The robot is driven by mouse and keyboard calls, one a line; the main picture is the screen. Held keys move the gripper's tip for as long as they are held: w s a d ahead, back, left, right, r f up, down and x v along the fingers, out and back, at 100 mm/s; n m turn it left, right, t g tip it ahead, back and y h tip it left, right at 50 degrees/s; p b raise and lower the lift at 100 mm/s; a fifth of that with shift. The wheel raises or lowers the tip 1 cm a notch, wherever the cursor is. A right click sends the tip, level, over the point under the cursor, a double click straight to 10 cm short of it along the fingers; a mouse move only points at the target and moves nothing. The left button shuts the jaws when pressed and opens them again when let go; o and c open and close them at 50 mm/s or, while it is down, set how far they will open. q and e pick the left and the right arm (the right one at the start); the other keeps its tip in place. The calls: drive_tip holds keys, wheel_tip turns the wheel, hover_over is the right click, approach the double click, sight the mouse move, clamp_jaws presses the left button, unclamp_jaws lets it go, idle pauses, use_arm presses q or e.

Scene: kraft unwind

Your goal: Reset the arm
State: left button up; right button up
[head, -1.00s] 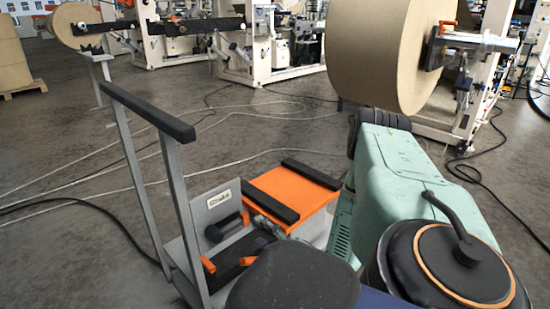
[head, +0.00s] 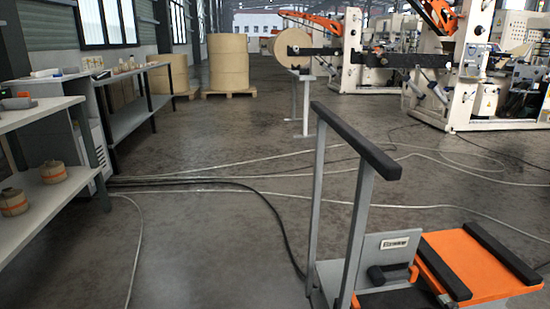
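Neither of my grippers shows in the head view, and no arm link is in the picture. A grey-framed cart (head: 358,210) with a black top bar stands at the lower right. An orange panel (head: 475,262) with black strips lies beside its upright frame. The large paper roll and the green arm housing seen earlier are out of view.
Shelving benches with small items (head: 60,120) line the left side. Stacked brown rolls (head: 228,62) stand on a pallet at the back. White machines (head: 465,85) fill the back right. Cables (head: 200,183) cross the floor. The middle floor (head: 215,235) is otherwise clear.

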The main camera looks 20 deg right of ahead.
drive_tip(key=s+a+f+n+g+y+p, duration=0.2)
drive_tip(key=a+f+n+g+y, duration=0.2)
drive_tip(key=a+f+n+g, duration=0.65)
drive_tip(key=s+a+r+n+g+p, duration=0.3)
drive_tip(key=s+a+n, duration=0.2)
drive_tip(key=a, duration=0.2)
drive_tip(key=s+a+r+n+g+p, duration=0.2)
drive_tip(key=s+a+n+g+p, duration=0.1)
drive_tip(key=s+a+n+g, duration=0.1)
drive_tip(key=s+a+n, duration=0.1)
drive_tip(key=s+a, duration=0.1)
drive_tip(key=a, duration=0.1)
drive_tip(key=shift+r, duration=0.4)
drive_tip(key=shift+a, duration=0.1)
